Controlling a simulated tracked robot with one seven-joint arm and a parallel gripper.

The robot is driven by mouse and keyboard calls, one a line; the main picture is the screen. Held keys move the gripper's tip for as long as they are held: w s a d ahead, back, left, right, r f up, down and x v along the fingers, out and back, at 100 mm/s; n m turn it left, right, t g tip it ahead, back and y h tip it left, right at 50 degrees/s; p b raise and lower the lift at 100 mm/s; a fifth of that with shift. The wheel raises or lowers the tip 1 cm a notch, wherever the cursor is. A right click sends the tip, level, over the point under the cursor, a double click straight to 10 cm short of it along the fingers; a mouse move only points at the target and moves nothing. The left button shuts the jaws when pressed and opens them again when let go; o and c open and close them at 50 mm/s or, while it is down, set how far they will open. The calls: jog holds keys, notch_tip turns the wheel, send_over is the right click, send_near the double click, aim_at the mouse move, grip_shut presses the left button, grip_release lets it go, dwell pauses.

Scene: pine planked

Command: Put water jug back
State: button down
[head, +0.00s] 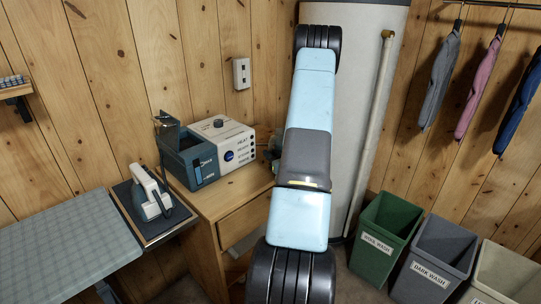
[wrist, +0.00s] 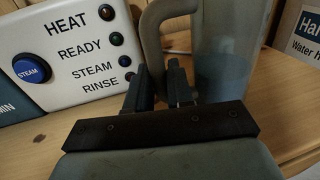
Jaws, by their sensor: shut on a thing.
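The grey water jug (wrist: 226,62) is close in front of my gripper in the wrist view, upright, with its looped handle on the left. My gripper (wrist: 163,78) is shut on the lower part of the jug's handle. The jug is over the wooden cabinet top; its base is hidden, so I cannot tell whether it touches the wood. In the head view my arm hides most of the gripper and jug. A white and blue steam station (head: 212,150) with an open tank lid stands left of my arm on the wooden cabinet (head: 215,205); its button panel (wrist: 70,50) shows in the wrist view.
A cardboard box (wrist: 297,40) stands right of the jug. An iron (head: 152,193) rests on a stand beside the ironing board (head: 65,240). A tall grey tank (head: 350,60) stands behind my arm. Laundry bins (head: 380,240) are at the right.

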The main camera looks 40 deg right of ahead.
jog(key=c, duration=1)
grip_release()
